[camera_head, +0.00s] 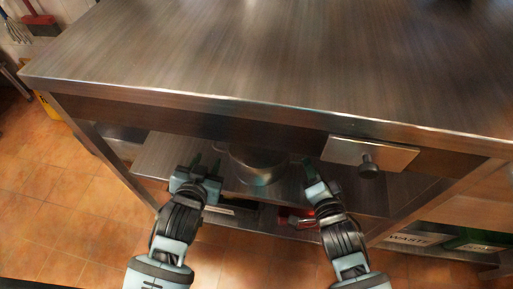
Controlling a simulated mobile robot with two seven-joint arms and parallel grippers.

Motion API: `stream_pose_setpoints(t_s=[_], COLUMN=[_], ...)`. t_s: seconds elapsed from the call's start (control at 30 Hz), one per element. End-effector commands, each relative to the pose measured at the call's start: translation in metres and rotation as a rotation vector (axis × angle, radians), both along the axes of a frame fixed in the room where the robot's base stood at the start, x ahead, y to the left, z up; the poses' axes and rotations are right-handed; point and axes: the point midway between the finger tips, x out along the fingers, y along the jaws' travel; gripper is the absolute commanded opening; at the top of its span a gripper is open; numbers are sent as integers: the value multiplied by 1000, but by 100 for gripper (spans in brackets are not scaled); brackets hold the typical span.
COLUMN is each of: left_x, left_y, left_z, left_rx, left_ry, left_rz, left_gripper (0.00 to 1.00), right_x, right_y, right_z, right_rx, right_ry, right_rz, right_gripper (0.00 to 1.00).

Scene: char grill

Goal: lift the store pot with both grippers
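The pot (258,168) is a round grey metal vessel on the shelf under the steel table. Its upper back part is hidden by the table's front edge. My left gripper (207,163) is just left of the pot, its two dark fingers spread apart and pointing toward the shelf. My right gripper (306,164) is just right of the pot, its fingers small and partly seen from the side. I cannot tell whether either gripper touches the pot or a handle.
The steel table top (270,60) is bare and overhangs the shelf (160,155). A small drawer with a dark knob (368,166) juts out at the right. A red object (296,217) lies below, and bins marked waste (420,239) stand lower right. Tiled floor lies left.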

Motion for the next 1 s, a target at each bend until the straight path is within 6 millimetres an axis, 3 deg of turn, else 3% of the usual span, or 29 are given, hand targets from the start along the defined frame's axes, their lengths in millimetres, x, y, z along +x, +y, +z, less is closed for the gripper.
stream_pose_setpoints(t_s=[0.53, 1.0], left_x=[13, 66], left_y=[-2, -6], left_z=[1, -20], left_rx=[3, 3], left_ry=[-14, -13], left_rz=[0, 1], left_gripper=[36, 36], right_x=[14, 69], right_y=[3, 13], right_z=[2, -10], right_rx=[22, 21], right_ry=[-14, -13], right_rz=[-4, -4], right_gripper=[36, 36])
